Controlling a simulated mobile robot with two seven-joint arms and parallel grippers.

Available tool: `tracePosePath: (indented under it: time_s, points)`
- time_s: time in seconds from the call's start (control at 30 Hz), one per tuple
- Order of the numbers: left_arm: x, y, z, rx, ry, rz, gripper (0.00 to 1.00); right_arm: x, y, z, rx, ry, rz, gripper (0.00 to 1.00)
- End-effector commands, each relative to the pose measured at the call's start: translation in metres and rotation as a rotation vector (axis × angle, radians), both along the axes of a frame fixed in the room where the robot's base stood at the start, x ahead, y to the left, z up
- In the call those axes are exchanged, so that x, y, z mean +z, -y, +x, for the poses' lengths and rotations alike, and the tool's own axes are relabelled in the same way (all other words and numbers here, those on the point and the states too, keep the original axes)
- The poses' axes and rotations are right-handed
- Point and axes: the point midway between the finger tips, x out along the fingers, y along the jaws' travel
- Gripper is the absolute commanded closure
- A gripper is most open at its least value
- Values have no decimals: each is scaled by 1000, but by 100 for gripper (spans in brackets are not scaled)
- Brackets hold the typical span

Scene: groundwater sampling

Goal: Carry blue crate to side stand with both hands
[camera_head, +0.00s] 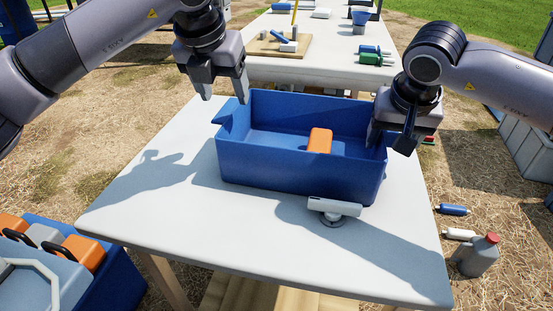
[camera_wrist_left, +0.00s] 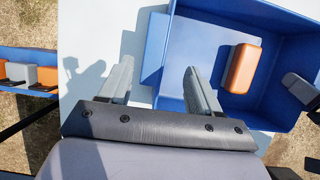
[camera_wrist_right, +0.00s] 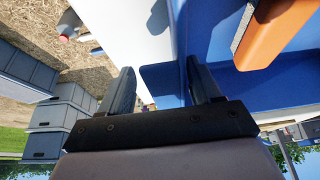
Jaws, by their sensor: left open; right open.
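The blue crate (camera_head: 290,168) sits on the white side table (camera_head: 140,190), with an orange block (camera_head: 320,140) inside. My left gripper (camera_head: 225,98) is open above the crate's left end; in the left wrist view its fingers (camera_wrist_left: 158,88) stand either side of the left handle flap (camera_wrist_left: 155,48), short of it. My right gripper (camera_head: 390,140) is open at the crate's right end; in the right wrist view one finger is outside and one over the inside of the crate wall (camera_wrist_right: 178,50). Whether either touches the crate cannot be told.
A far table (camera_head: 310,65) holds bottles and a wooden board. A lower-left blue crate (camera_head: 115,285) holds cases.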

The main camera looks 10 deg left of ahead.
Motion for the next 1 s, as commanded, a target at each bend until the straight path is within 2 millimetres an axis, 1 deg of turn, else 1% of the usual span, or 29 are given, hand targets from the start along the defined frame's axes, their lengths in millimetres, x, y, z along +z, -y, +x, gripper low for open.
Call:
tracePosePath:
  time_s: [0.03,0.13,0.27,0.37,0.47,0.7,0.8,0.9,1.0]
  points:
    - [10,-1,-2,2,8,1,37,1,0,0,0,0,0,37]
    - [21,-2,-4,4,12,3,37,2,0,0,0,0,0,37]
    - [30,-3,-6,4,15,3,37,4,0,0,0,1,1,37]
    - [33,-3,-7,5,17,4,37,11,0,-2,0,2,1,37]
    - [33,-3,-7,5,16,4,37,25,-1,-8,2,4,1,37]
    - [33,-3,-7,6,17,4,37,72,-3,-28,1,5,2,37]
    - [33,-3,-7,6,17,4,37,89,-3,-36,2,4,1,37]
    - [33,-3,-7,6,18,4,37,102,-3,-42,0,4,1,37]
    - [33,-3,-7,6,18,4,37,109,-4,-46,1,1,0,37]
